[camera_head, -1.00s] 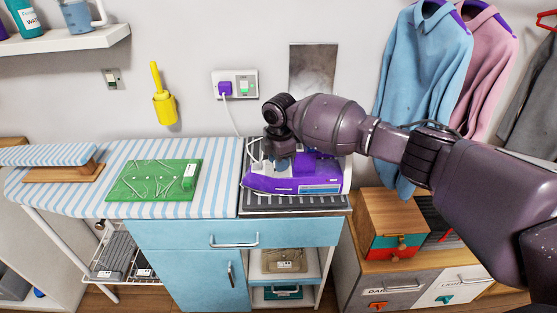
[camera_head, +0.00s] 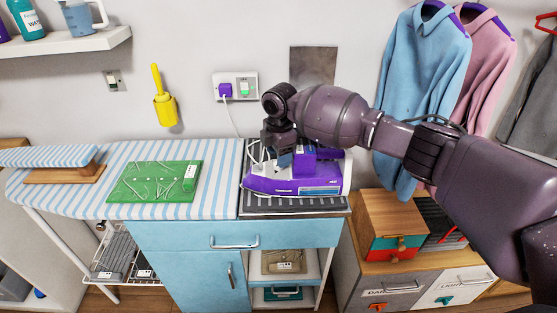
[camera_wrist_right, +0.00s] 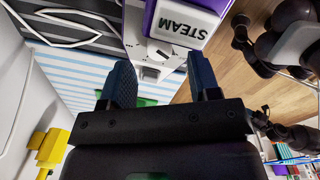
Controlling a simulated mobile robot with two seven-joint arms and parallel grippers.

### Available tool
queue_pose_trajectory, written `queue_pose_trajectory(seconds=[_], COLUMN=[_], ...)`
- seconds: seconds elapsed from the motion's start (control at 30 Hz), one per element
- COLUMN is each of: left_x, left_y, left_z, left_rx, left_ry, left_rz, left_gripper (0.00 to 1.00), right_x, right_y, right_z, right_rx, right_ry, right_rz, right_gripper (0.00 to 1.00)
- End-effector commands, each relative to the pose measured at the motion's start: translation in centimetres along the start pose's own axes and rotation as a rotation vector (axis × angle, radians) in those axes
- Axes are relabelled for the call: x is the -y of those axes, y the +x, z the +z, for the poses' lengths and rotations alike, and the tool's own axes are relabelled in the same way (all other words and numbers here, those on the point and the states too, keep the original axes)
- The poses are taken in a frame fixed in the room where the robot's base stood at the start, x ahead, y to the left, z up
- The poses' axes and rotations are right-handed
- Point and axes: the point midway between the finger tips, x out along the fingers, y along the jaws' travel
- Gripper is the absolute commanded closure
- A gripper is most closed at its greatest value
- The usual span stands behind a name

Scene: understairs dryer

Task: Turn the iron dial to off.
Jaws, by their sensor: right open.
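The purple and white iron (camera_head: 290,187) stands on a grey ribbed rest at the right end of the ironing surface. My right gripper (camera_head: 285,158) is over the iron's upper part, fingers pointing down, and hides some of it. In the right wrist view the open gripper (camera_wrist_right: 163,78) has its two blue fingers apart, with the iron's white panel (camera_wrist_right: 150,52) beyond and between them. That panel has small dark marks and raised parts beside a block marked STEAM (camera_wrist_right: 186,25). I cannot clearly tell which part is the dial or where it points. My left gripper is not in view.
A white cord runs from the iron up to a purple plug (camera_head: 225,90) in the wall socket. A green mat (camera_head: 150,182) lies on the striped board to the left. A wooden box (camera_head: 393,222) and hanging shirts (camera_head: 425,70) are at the right.

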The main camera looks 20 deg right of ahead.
Motion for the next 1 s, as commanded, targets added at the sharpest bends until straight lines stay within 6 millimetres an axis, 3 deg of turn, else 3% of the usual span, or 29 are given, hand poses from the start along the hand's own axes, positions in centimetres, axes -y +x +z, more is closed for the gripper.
queue_pose_trajectory(seconds=[0.2, 0.4, 1.0], left_x=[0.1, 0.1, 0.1], left_y=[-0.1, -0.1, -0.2], left_z=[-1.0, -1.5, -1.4], left_rx=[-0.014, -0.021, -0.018], left_ry=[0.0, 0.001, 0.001], left_rz=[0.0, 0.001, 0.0], left_gripper=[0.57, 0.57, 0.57], right_x=[-0.1, 0.0, 0.0], right_y=[-4.3, -6.7, -7.5], right_z=[0.0, 0.0, 0.0], right_rx=[0.0, -0.001, -0.001], right_ry=[0.0, 0.001, 0.002], right_rz=[0.003, 0.002, 0.0], right_gripper=[0.44, 0.44, 0.44])
